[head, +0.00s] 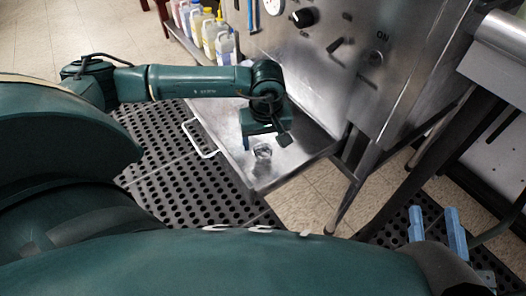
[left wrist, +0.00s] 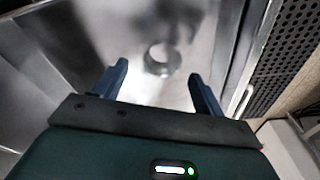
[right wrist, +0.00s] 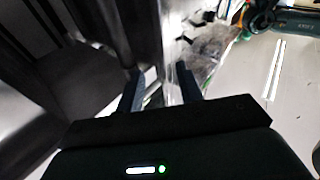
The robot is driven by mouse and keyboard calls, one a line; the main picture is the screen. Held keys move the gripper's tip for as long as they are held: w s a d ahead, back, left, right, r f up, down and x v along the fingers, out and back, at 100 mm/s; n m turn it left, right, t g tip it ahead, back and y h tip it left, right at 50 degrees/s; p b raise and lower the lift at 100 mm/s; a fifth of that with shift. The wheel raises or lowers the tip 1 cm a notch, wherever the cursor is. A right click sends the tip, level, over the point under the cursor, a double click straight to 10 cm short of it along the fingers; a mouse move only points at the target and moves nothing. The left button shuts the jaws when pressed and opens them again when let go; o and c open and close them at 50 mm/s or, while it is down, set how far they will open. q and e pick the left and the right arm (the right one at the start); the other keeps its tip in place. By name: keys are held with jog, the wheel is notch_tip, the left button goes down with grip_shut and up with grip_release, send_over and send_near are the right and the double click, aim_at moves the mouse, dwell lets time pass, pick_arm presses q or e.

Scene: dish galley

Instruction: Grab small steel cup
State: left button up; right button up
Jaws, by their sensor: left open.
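The small steel cup (head: 263,152) stands on the steel shelf (head: 285,165) below the machine front in the head view. In the left wrist view the cup (left wrist: 162,58) shows as a round shiny rim beyond the fingertips. My left gripper (left wrist: 160,82) is open and empty, with the cup ahead of its two dark blue fingers and apart from them. In the head view my left gripper (head: 262,143) hangs over the shelf close to the cup. My right gripper (head: 437,222) is at the lower right, fingers apart and empty; it also shows in the right wrist view (right wrist: 159,75).
A steel machine panel with a black knob (head: 303,17) rises behind the shelf. Several bottles (head: 208,35) stand at the back left. A white handle (head: 200,140) sits at the shelf's left edge. A perforated black mat (head: 165,150) covers the floor.

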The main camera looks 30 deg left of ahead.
pick_arm(q)
jog(key=f+b, duration=0.1)
jog(key=f, duration=0.1)
jog(key=f+b, duration=0.1)
jog(key=f, duration=0.2)
jog(key=shift+a, duration=0.2)
jog(key=c, duration=1)
pick_arm(e)
jog(key=shift+a+f, duration=0.15)
jog(key=shift+a, duration=0.05)
pick_arm(q)
jog(key=shift+r, duration=0.1)
